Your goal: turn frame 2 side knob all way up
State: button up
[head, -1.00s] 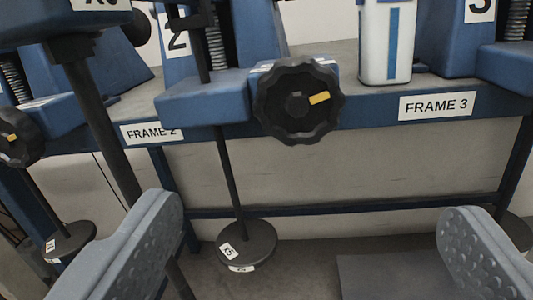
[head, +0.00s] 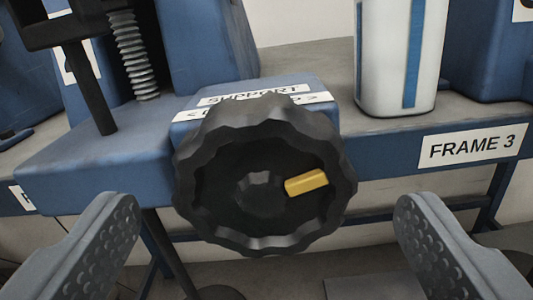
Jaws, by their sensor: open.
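My gripper (head: 265,240) is open, with one grey finger to the left of the knob and one to the right. Both fingers are apart from the knob, which lies ahead between them. No contact shows.
A white container with a blue stripe (head: 398,60) stands on the bench behind and right. A FRAME 3 label (head: 472,146) is on the bench's front edge. A blue arm with a black rod and spring (head: 133,60) is at left. Space below the knob looks open.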

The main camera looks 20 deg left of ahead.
jog(key=shift+x, duration=1.05)
jog(key=c, duration=1)
jog(key=shift+d, duration=0.1)
jog(key=shift+r+m+p, duration=0.1)
jog(key=shift+m+p, duration=0.2)
jog(key=shift+p, duration=0.3)
jog(key=shift+m+p, duration=0.3)
jog(key=shift+p, duration=0.25)
